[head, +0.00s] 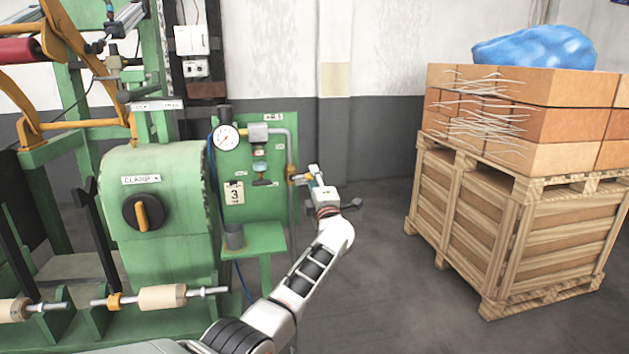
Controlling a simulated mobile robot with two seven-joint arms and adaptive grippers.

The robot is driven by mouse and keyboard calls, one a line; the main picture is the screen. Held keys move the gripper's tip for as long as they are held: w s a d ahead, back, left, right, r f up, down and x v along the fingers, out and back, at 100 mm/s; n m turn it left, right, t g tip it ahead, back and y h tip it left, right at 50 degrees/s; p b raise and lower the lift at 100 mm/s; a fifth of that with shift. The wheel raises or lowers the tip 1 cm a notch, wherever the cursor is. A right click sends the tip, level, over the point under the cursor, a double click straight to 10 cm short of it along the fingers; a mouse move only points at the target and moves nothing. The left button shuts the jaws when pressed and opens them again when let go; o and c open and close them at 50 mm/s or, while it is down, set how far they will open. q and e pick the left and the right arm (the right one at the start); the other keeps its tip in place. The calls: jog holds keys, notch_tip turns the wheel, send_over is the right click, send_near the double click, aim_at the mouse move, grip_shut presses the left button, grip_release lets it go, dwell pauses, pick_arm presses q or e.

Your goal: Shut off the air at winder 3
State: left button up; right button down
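The green winder panel (262,140) carries a plate with the number 3 (234,193), a round pressure gauge (226,137) and a grey air pipe (289,146). The pipe runs down to a small brass-coloured valve (293,174) at the panel's right edge. My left gripper (312,176) is at the right of this valve, very close to it. Its fingers overlap the valve's right side, so contact and the lever's position cannot be made out. Whether the fingers are open or shut is unclear. My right gripper is not in view.
A green machine housing (160,215) with a black and orange clasp knob (143,213) stands left of the panel. A small green shelf (255,238) juts out below it. At the right, a wooden crate (470,215) bears orange-brown boxes (530,120). Open floor (385,270) lies between.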

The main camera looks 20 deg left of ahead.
pick_arm(q)
jog(key=shift+d, duration=0.1)
jog(key=v, duration=1.2)
dwell(0.4)
jog(key=s+d+f+m+t+h, duration=0.25)
jog(key=s+f+m+h, duration=0.35)
jog(key=s+f+m, duration=0.3)
jog(key=s+d+f+m+t+h, duration=0.1)
jog(key=s+d+f+m+h, duration=0.35)
jog(key=s+f+m, duration=0.4)
jog(key=s+f+m+g+h, duration=0.3)
jog(key=s+f+m+g, duration=0.6)
jog(key=s+f, duration=1.5)
jog(key=s+m, duration=0.2)
jog(key=shift+s+d+f, duration=0.35)
jog(key=shift+f, duration=0.05)
